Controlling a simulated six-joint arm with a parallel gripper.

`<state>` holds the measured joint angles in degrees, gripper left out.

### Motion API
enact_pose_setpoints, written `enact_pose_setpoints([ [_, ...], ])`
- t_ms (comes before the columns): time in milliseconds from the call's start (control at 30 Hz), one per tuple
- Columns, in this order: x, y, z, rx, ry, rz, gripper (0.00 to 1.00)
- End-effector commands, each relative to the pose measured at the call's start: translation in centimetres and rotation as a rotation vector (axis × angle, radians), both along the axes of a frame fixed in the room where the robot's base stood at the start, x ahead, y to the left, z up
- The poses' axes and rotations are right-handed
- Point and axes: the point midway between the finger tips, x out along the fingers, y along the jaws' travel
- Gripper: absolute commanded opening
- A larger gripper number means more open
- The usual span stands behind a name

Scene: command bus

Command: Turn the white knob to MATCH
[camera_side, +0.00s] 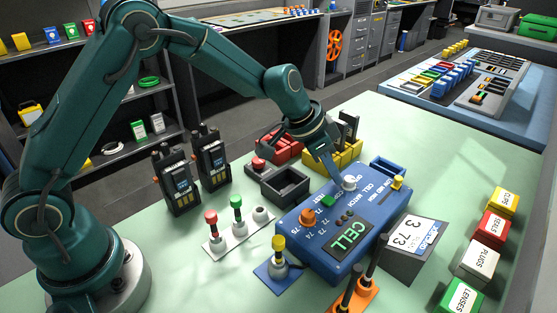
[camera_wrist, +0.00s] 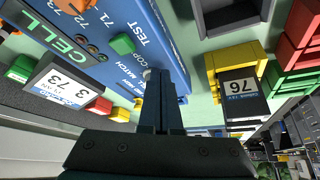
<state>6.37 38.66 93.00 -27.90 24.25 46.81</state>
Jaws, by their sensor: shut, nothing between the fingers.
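The blue console (camera_side: 307,246) stands on the green table, with a lit green CELL display (camera_side: 348,237) and white lettering. The white knob (camera_side: 349,183) is at its far end; which way it points is too small to tell. My gripper (camera_side: 338,180) is shut and empty, its fingertips pointing down right beside the white knob. In the wrist view my fingers (camera_wrist: 161,78) are together and hide most of the knob, whose small pale edge (camera_wrist: 147,74) shows at their tips. Whether they touch it, I cannot tell. The word MATCH is printed on the console.
The console also has an orange knob (camera_side: 308,216), a green knob (camera_side: 327,200) and a yellow knob (camera_side: 397,182). A box marked 3 73 (camera_side: 407,250) stands at its right. Yellow bins (camera_side: 345,155) and a black tray (camera_side: 279,185) lie behind. Two radios (camera_side: 178,180) stand left.

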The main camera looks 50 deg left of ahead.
Motion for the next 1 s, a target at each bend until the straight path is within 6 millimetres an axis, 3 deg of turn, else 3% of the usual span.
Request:
enact_pose_setpoints([
  [267, -0.4, 0.4, 0.4, -0.001, -0.002, -0.001, 0.00],
  [700, -0.4, 0.4, 5.2, -0.001, -0.003, 0.000, 0.00],
  [1000, -0.5, 0.5, 6.0, 0.000, 0.001, 0.001, 0.00],
])
